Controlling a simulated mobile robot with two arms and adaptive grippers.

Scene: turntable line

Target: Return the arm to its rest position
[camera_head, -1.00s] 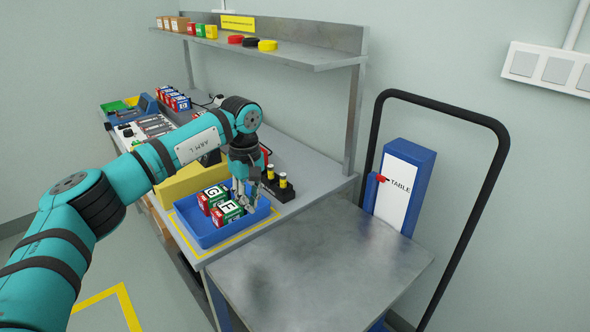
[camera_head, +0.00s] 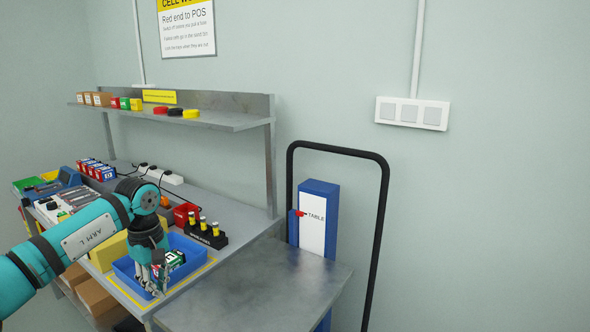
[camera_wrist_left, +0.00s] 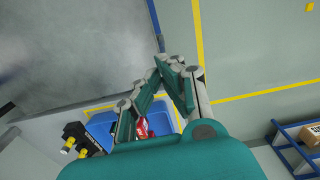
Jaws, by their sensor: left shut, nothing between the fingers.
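My left gripper (camera_head: 152,289) points down near the front edge of the blue tray (camera_head: 194,262) in the head view. It is shut and empty; the closed fingertips also show in the left wrist view (camera_wrist_left: 168,62). The tray holds boxes with green, red and white faces (camera_head: 174,260), partly hidden behind the gripper. In the wrist view the tray (camera_wrist_left: 100,121) lies below and behind the fingers, with a red box (camera_wrist_left: 142,130) partly covered. My right gripper is not in view.
A black holder with several yellow-banded cylinders (camera_head: 207,236) stands right of the tray. A bare metal table (camera_head: 262,295) is at the right, with a black hoop handle (camera_head: 381,220) and blue post behind. A shelf (camera_head: 225,121) overhangs the bench.

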